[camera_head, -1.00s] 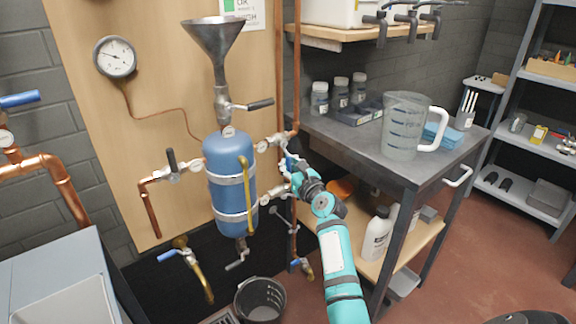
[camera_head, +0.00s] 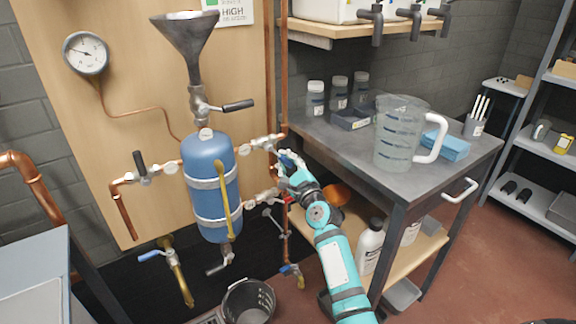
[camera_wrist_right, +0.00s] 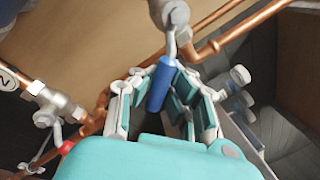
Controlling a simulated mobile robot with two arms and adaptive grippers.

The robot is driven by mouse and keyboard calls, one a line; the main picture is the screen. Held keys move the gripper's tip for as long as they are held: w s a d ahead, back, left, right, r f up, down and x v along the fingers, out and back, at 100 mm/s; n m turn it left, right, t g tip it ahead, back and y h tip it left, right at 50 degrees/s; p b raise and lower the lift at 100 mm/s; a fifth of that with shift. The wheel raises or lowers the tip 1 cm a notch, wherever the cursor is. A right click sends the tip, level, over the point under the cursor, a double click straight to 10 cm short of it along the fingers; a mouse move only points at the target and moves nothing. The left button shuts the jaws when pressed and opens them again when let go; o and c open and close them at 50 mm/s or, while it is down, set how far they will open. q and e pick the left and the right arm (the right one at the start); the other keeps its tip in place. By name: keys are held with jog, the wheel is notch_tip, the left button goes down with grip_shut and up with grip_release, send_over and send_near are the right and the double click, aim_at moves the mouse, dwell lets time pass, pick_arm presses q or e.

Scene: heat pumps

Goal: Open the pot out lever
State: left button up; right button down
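The blue pot (camera_head: 208,175) hangs upright on the wooden panel in the head view. Valves sit on pipes at its upper right (camera_head: 262,143) and lower right (camera_head: 262,197). My right gripper (camera_head: 284,160) is by the upper right pipe. In the right wrist view a blue lever handle (camera_wrist_right: 160,84) hangs from a valve between the spread fingers of this gripper (camera_wrist_right: 164,92). The fingers stand apart on both sides; I cannot tell whether either touches the handle. A valve with a red part (camera_wrist_right: 52,108) is at left there. My left gripper is not in view.
A black bucket (camera_head: 250,303) stands on the floor below the pot. A grey workbench (camera_head: 350,150) with a measuring jug (camera_head: 397,140) is close to the right of my arm. A funnel (camera_head: 186,40) tops the pot. Copper pipes run behind the gripper.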

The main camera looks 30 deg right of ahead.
jog(key=r+n+b, duration=0.1)
jog(key=n, duration=0.2)
jog(key=d+n+y+b, duration=0.1)
jog(key=n, duration=0.2)
jog(key=d+r+n+y+b, duration=0.1)
jog(key=n, duration=0.2)
jog(key=shift+r+t, duration=0.3)
pick_arm(q)
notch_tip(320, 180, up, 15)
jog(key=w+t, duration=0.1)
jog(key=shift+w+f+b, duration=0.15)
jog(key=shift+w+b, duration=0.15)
jog(key=shift+b, duration=0.15)
pick_arm(e)
jog(key=shift+r+n+y, duration=0.3)
jog(key=shift+n, duration=0.45)
jog(key=shift+r+n+y, duration=0.3)
jog(key=shift+n, duration=0.45)
jog(key=c, duration=1.3)
grip_release()
jog(key=shift+s+r, duration=0.2)
jog(key=shift+r, duration=0.1)
jog(key=shift+o, duration=0.2)
jog(key=v, duration=1.2)
jog(key=shift+w, duration=0.1)
